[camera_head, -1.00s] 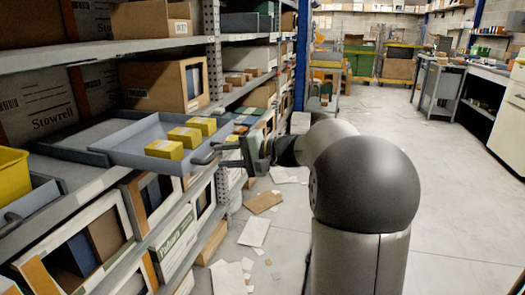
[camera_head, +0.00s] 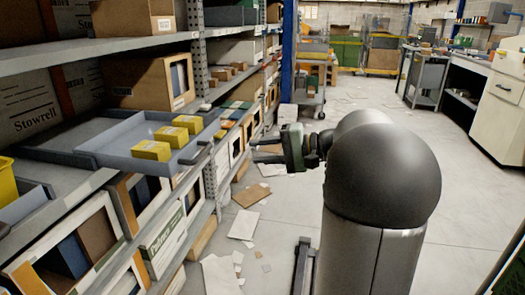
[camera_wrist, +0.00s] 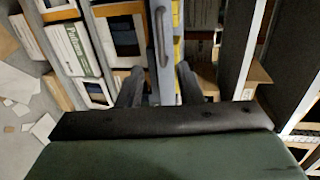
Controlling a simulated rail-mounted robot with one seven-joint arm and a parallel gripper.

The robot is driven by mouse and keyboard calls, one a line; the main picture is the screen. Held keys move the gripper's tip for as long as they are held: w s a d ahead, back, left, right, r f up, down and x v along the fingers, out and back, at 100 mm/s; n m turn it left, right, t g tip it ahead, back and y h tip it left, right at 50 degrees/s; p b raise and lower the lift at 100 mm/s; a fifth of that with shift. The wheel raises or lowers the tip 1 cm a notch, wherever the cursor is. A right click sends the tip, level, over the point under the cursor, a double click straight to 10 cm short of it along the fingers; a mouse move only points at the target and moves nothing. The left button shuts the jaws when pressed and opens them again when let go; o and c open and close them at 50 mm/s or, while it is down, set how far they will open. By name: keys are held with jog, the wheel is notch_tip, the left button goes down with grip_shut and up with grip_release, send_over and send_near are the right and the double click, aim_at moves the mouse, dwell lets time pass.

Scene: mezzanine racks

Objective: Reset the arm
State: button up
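My gripper (camera_head: 257,151) is at the end of my arm, out over the aisle to the right of the shelf. Its two fingers are apart and point toward the rack, with nothing between them. In the wrist view the fingers (camera_wrist: 160,85) also stand apart, with the grey tray and its handle (camera_wrist: 161,35) beyond them. In the head view the grey tray (camera_head: 110,158) sticks out from the shelf. Its dark handle (camera_head: 195,153) is clear of my gripper. Several yellow boxes (camera_head: 151,150) sit in the tray.
The rack's shelves (camera_head: 100,48) with cardboard boxes (camera_head: 150,82) run along the left. A yellow bin (camera_head: 6,182) stands at the left edge. Loose papers (camera_head: 243,224) lie on the floor. A cart (camera_head: 312,85) stands farther back. The aisle to the right is open.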

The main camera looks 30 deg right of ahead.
jog(key=shift+a, duration=0.1)
jog(key=s+a+r+n+g+h+p, duration=0.1)
jog(key=s+a+r+g+h+p, duration=0.1)
jog(key=s+a+g+p, duration=0.4)
jog(key=s+a+r+n+g+h+p, duration=0.1)
jog(key=s+a+r+n+p, duration=0.15)
jog(key=a+p, duration=0.6)
jog(key=s+a+r+n+g+h+p, duration=0.1)
jog(key=s+n+h+p, duration=0.1)
jog(key=s+h+p, duration=0.2)
jog(key=s+a+r+n+g+h+p, duration=0.1)
jog(key=s+n+g+h+p, duration=0.1)
jog(key=s+p, duration=0.7)
jog(key=s+n+h, duration=0.1)
jog(key=s+h, duration=0.1)
jog(key=s, duration=0.1)
jog(key=shift+a+r+p, duration=0.25)
jog(key=shift+a+p, duration=0.05)
jog(key=shift+a, duration=0.05)
